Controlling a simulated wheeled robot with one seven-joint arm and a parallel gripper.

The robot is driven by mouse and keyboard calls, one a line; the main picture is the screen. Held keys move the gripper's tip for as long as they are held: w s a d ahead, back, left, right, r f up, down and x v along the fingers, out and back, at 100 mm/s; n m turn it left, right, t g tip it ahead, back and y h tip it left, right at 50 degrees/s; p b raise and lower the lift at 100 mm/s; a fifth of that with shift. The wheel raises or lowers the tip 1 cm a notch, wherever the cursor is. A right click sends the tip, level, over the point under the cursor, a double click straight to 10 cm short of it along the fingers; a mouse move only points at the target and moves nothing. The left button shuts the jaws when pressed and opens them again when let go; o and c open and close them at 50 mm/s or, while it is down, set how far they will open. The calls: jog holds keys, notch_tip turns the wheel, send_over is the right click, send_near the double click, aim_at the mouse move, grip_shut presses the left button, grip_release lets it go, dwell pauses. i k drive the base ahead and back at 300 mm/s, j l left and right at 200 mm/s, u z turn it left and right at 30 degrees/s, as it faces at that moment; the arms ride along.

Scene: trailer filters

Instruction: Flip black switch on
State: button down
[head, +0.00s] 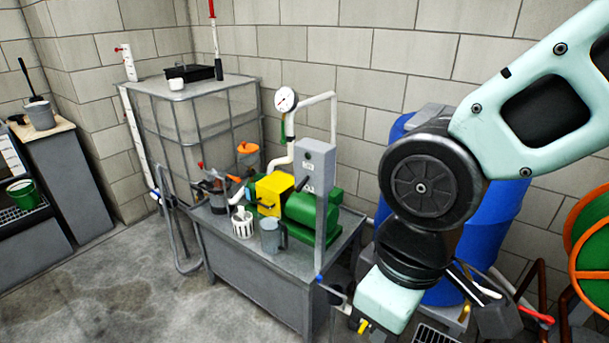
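A grey control box (315,163) stands upright on a post at the front right of the pump bench. It has pale labels and small dark parts on its face. One dark part, a small black lever (301,183), shows low on its left side; I cannot tell whether it is the black switch or which way it is set. My arm hangs at the right, bent downward. Its pale end part (388,299) is low, to the right of the box and well apart from it. My gripper's fingers cannot be made out clearly.
The grey bench (262,272) carries a yellow and green pump (312,215), a grey jug (272,236) and a white basket (242,222). A caged tank (190,130) stands behind. A blue barrel (492,222) is behind my arm. The floor at the front left is clear.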

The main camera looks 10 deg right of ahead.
aim_at(299, 188)
jog(key=i+j+z, duration=0.1)
jog(key=i+j, duration=0.15)
jog(key=i+j+z, duration=0.15)
jog(key=j, duration=0.3)
jog(key=i+j+z, duration=0.1)
jog(key=i+j, duration=0.2)
jog(key=j, duration=0.1)
